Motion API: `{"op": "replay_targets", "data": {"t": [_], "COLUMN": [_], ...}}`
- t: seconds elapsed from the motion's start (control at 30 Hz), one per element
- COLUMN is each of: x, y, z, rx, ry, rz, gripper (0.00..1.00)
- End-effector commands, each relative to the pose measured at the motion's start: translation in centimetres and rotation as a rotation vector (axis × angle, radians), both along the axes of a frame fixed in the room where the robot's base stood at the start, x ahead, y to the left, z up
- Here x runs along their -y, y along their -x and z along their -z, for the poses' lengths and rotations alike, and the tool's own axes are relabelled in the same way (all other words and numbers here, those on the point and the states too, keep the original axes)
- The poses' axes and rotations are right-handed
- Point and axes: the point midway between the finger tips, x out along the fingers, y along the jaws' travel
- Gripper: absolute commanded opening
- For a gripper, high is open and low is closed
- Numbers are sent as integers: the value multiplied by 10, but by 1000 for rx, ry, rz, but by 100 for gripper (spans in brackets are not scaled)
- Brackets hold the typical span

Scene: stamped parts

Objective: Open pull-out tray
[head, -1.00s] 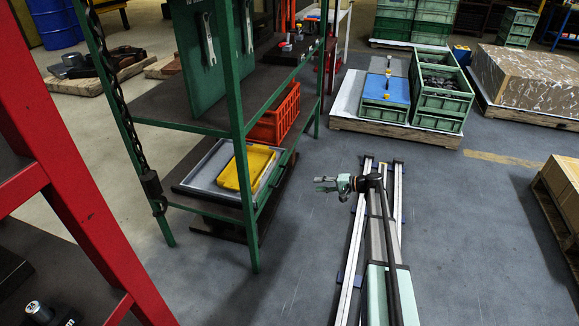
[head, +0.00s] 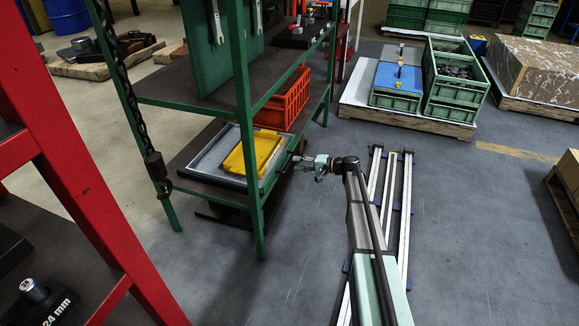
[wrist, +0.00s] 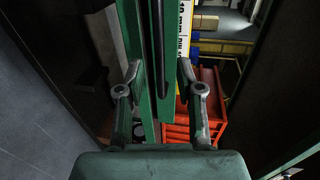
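The pull-out tray (head: 207,163) is a shallow grey tray on the lower level of the green shelf, with a yellow bin (head: 262,152) in it. My gripper (head: 303,160) is at the tray's right-hand front side, level with the lower shelf. In the wrist view the two fingers of my gripper (wrist: 159,73) stand apart, on either side of green uprights or edges. A slim dark bar (wrist: 158,45), perhaps the tray's handle, runs between them. I cannot tell whether the fingers touch anything. The gripper looks open and empty.
An orange crate (head: 284,104) stands behind the tray; it also shows in the wrist view (wrist: 208,110). A green shelf post (head: 247,130) rises at the tray's near corner. A red frame (head: 75,170) fills the left foreground.

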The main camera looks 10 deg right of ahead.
Motion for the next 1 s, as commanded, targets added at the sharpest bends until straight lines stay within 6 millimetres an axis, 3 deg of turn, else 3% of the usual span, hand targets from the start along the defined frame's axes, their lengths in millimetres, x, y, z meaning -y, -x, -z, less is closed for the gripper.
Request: {"op": "replay_targets", "data": {"t": [0.3,0.7,0.8,1.0], "x": [-34,-39,-39,-39], "y": [-19,-21,-21,-21], "z": [9,9,9,9], "rx": [1,0,0,0], "ry": [0,0,0,0], "rz": [-1,0,0,0], "gripper": [36,36,1,0]}}
